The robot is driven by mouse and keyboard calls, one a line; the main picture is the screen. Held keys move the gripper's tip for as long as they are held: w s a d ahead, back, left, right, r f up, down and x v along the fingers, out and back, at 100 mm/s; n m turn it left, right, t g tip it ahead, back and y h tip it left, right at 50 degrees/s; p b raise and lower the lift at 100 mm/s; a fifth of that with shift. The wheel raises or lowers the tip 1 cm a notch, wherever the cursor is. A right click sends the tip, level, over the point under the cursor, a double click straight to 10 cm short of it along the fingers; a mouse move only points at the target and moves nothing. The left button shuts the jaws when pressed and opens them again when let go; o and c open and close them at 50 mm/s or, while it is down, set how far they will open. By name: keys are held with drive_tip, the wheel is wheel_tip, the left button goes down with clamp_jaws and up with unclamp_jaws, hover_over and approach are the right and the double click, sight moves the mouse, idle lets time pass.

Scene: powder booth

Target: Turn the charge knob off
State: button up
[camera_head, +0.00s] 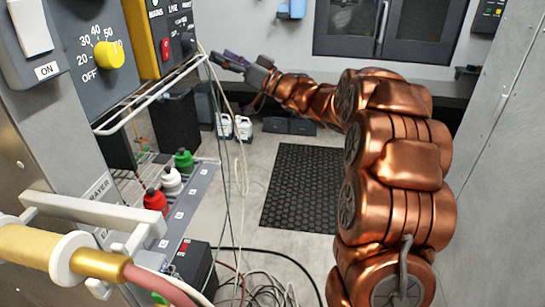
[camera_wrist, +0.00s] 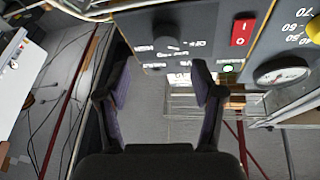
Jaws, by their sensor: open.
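A dark rotary knob (camera_wrist: 170,45) sits on a grey control panel in the wrist view, with OFF lettered beside it. The other lettering is too small to read surely, so I cannot confirm its name. In the head view, a yellow-sided control box (camera_head: 138,30) carries a dark knob (camera_head: 188,42) near its right end. A yellow knob (camera_head: 109,55) with OFF and a number scale is on a nearer grey panel. My gripper (camera_head: 226,61) is open and empty, in front of and apart from the box. Its two fingers (camera_wrist: 163,75) show spread in the wrist view, below the dark knob.
A red switch (camera_wrist: 242,32) and a round gauge (camera_wrist: 282,72) are near the dark knob. A white wire rack (camera_head: 150,95) juts out below the box. Red, white and green capped bottles (camera_head: 171,181) stand on a shelf. Hoses hang nearby; the floor mat (camera_head: 305,185) is clear.

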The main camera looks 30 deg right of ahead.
drive_tip(key=d+f+m+h+b, duration=0.1)
drive_tip(key=d+f+m+h, duration=0.55)
drive_tip(key=h, duration=0.85)
drive_tip(key=s+a+f+m+g+h+b, duration=0.1)
drive_tip(key=s+f+g, duration=0.6)
drive_tip(key=s+f, duration=0.7)
drive_tip(key=shift+s+f+m+h, duration=0.4)
drive_tip(key=shift+f+m+h, duration=0.15)
drive_tip(key=shift+h, duration=0.35)
drive_tip(key=s+a+f+g+y, duration=0.1)
drive_tip(key=s+a+f+g, duration=0.2)
drive_tip(key=s, duration=0.8)
drive_tip(key=s+a+f+n+g, duration=0.1)
drive_tip(key=s+a+f+g, duration=0.2)
drive_tip(key=s, duration=0.8)
drive_tip(key=s+a+f+n+g+y, duration=0.1)
drive_tip(key=s+a+f+g, duration=0.3)
drive_tip(key=s, duration=0.8)
drive_tip(key=shift+a+g+y, duration=0.3)
drive_tip(key=shift+a+g, duration=0.2)
drive_tip(key=shift+a, duration=0.1)
